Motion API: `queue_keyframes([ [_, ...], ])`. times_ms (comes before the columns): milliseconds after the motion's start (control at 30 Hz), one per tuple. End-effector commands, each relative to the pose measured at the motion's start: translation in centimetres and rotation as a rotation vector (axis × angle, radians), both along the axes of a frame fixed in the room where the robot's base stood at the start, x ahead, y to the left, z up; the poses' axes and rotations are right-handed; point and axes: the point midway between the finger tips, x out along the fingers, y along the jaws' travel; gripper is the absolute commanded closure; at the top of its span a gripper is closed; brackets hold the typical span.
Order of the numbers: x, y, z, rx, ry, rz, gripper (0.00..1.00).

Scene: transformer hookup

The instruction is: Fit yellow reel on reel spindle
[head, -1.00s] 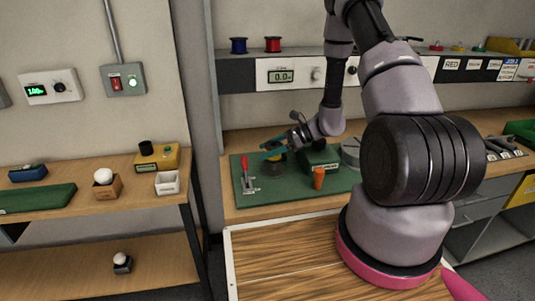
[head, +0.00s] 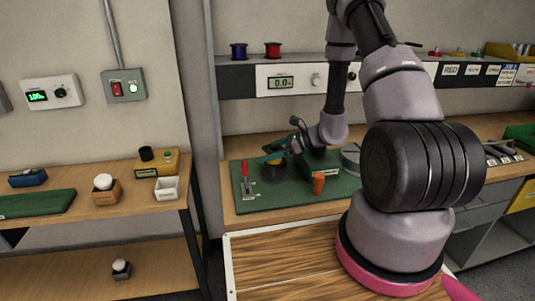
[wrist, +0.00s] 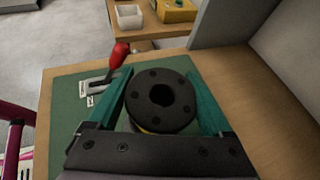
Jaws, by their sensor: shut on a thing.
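The yellow reel (wrist: 160,103) sits between my gripper's teal fingers (wrist: 160,88) in the wrist view. Its black, holed flange with a dark centre hole faces the camera, and a sliver of yellow shows below it. My gripper is shut on the reel. In the head view my gripper (head: 274,157) is over the left part of the green mat (head: 262,205), with a bit of yellow at the fingers. A dark round shape lies just beneath it. I cannot make out the reel spindle, or whether the reel touches it.
A red-handled lever (head: 245,178) stands left of my gripper, and an orange piece (head: 318,183) stands to the right. A dark green block (head: 322,165) is behind that piece. Blue (head: 238,51) and red (head: 272,50) reels stand on the shelf above.

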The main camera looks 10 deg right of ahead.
Motion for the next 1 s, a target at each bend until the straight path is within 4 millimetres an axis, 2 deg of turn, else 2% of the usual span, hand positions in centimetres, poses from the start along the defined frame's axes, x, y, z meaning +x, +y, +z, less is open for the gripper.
queue_keyframes([
  [167, 0.40, 0.15, 0.22, 0.000, -0.026, -0.070, 1.00],
  [1000, -0.04, -0.06, 0.02, -0.002, -0.020, -0.069, 1.00],
])
